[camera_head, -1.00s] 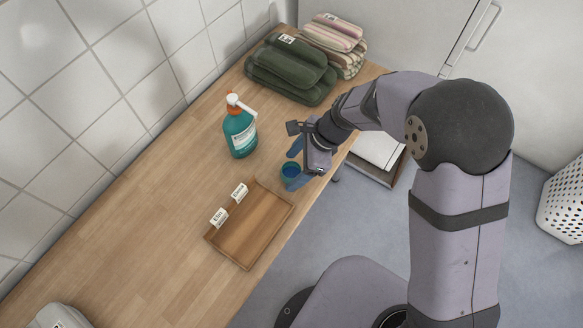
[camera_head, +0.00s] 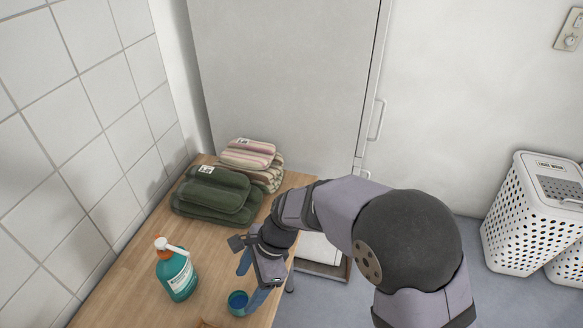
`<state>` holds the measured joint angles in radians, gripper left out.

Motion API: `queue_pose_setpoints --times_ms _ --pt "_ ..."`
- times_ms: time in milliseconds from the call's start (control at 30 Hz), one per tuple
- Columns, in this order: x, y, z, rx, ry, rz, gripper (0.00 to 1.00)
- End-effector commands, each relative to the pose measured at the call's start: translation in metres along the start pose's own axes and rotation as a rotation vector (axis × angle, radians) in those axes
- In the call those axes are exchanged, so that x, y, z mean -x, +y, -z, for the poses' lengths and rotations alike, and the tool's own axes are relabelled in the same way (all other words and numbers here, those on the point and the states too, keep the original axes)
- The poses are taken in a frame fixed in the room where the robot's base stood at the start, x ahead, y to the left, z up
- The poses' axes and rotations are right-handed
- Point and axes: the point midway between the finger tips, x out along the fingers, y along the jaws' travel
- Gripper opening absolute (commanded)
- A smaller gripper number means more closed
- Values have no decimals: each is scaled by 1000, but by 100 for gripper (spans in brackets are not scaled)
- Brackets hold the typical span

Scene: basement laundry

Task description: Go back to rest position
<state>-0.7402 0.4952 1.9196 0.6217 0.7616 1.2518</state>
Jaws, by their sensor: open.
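My gripper (camera_head: 252,280) is over the right edge of the wooden counter (camera_head: 130,292), with its blue fingers apart. A small teal cup with a blue inside (camera_head: 237,300) stands on the counter right by the fingertips. I cannot tell whether the fingers touch it, but they are not closed on it. Only a sliver of the wooden tray (camera_head: 207,324) shows at the bottom edge.
Folded green towels (camera_head: 215,194) and striped towels (camera_head: 255,160) lie at the counter's far end, close behind my gripper. A tall grey cabinet (camera_head: 280,80) stands behind them. White perforated laundry baskets (camera_head: 530,220) stand on the floor at right. A tiled wall (camera_head: 70,130) bounds the left side.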

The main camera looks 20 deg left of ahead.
Motion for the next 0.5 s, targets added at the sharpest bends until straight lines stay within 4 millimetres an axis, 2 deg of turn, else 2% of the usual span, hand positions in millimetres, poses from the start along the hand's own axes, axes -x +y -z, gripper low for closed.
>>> queue_pose_setpoints --times_ms 133,267,367,500 --pt "22 4 20 58 27 16 67" --pt "60 19 60 180 86 31 67" --pt "96 42 100 316 152 29 67" --pt "145 91 152 526 250 -10 67"
